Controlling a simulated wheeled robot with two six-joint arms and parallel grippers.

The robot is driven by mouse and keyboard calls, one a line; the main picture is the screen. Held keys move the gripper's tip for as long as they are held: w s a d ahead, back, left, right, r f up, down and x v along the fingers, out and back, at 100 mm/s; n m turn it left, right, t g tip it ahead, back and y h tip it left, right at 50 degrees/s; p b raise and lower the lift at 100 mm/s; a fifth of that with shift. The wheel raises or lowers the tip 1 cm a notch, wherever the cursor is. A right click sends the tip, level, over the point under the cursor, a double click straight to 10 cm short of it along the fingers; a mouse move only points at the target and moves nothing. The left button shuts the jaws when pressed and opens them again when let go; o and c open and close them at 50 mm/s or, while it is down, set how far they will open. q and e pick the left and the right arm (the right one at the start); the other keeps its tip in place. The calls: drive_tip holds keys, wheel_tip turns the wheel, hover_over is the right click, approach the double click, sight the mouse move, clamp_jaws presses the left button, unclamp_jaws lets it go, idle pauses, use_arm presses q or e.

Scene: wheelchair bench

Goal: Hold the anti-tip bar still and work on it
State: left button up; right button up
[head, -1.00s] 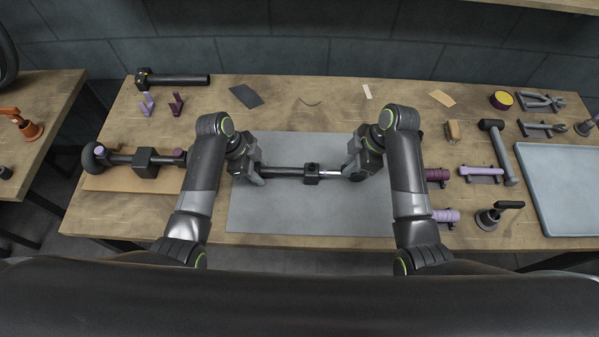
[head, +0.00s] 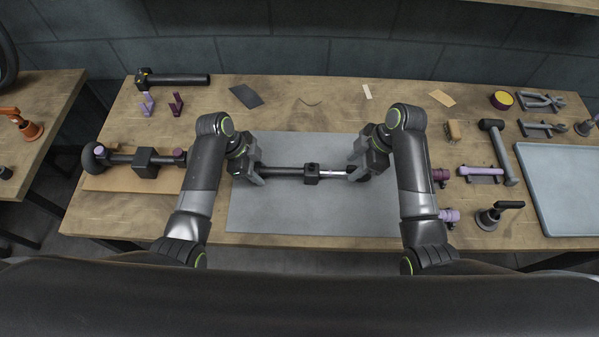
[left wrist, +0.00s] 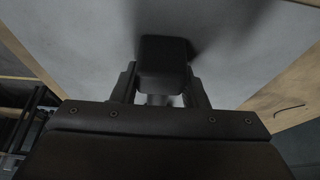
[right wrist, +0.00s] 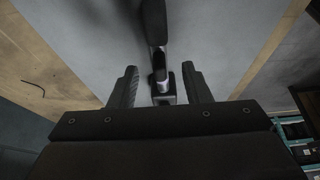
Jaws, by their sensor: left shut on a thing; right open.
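The anti-tip bar (head: 280,171) lies across the grey mat (head: 300,215), a dark tube with a black block at its middle and a bright silver section to the right. My left gripper (head: 252,172) is shut on the bar's left part. In the left wrist view, a black block (left wrist: 163,62) stands just beyond its fingers, and what lies between them is mostly hidden. My right gripper (head: 358,168) is open at the bar's right end. In the right wrist view, the silver section and a dark end piece (right wrist: 164,98) lie between its spread fingers, with gaps both sides.
A mallet (head: 497,150), purple-handled tools, pliers and a blue-grey tray (head: 560,190) stand at right. The mat's front is clear.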

sight(355, 167)
use_arm(q)
drive_tip(key=shift+a, duration=0.1)
use_arm(e)
drive_tip(key=shift+r, duration=3.35)
use_arm(q)
drive_tip(key=o, duration=1.3)
drive_tip(key=shift+r, duration=0.1)
